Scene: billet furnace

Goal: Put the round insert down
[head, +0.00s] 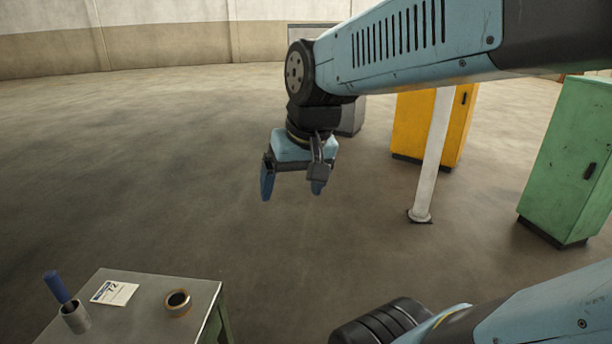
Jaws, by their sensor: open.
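A round ring-shaped insert (178,302), tan with a dark centre, lies on the table (150,322) at the lower left, near its right edge. My gripper (291,191) hangs with its fingers pointing down over open floor. It is to the right of the table and apart from it. Its two blue-tipped fingers are spread, and nothing shows between them.
On the table, a grey cup (76,318) holds a blue cylindrical thing (56,287), beside a white printed card (114,293). A white post (434,155), yellow cabinet (464,125) and green cabinet (568,165) stand at the right. The floor between is clear.

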